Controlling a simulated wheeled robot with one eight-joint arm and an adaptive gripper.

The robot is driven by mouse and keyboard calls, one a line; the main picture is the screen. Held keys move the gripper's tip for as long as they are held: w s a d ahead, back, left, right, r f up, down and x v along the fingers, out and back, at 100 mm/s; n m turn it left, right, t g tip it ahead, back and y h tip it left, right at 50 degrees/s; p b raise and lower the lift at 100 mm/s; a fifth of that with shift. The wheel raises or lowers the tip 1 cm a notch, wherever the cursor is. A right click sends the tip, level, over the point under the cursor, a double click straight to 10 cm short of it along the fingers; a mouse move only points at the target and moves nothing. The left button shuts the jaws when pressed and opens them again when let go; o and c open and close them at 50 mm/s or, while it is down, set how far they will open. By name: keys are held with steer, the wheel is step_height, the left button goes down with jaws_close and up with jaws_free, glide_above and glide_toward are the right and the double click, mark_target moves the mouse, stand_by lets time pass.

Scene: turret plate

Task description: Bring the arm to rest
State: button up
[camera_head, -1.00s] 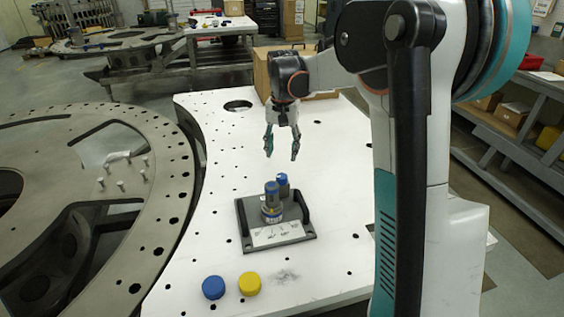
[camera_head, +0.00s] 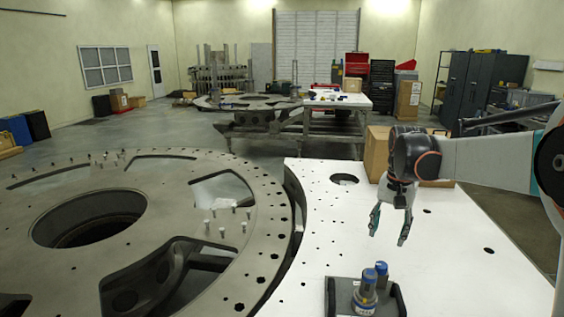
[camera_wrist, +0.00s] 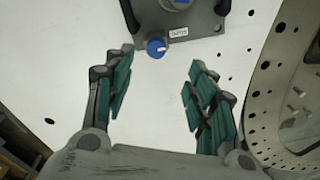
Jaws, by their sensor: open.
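My gripper (camera_head: 388,224) hangs fingers-down above the white plate (camera_head: 328,215). It is open, with nothing between its fingers. In the wrist view my gripper's fingers (camera_wrist: 160,95) are spread wide with bare white plate between them. Below and nearer in the head view is a dark fixture (camera_head: 333,296), carrying a blue-capped cylinder (camera_head: 367,290) and a second blue-capped piece (camera_head: 381,270) behind it. The fixture's lower part is cut off by the frame edge. In the wrist view the fixture (camera_wrist: 205,22) is at the top, apart from the fingers.
A large grey turret ring (camera_head: 270,205) with holes and upright pins lies to the left. A cardboard box (camera_head: 376,150) stands behind my gripper at the plate's far edge. The plate's right side is clear. A further bench (camera_head: 338,100) stands behind.

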steer(key=s+a+r+n+t+b, duration=0.1)
steer(key=s+a+n+t, duration=0.1)
steer(key=s+a, duration=0.35)
steer(key=s+a+r+n+t+b, duration=0.1)
steer(key=s+a+n, duration=0.1)
steer(key=s, duration=0.6)
steer(key=s+a+f+n+t+b, duration=0.2)
steer(key=s+f, duration=0.5)
steer(key=s, duration=0.5)
steer(key=shift+s+a+n+t, duration=0.4)
steer(key=shift+a+n+t, duration=0.35)
steer(key=shift+a, duration=0.35)
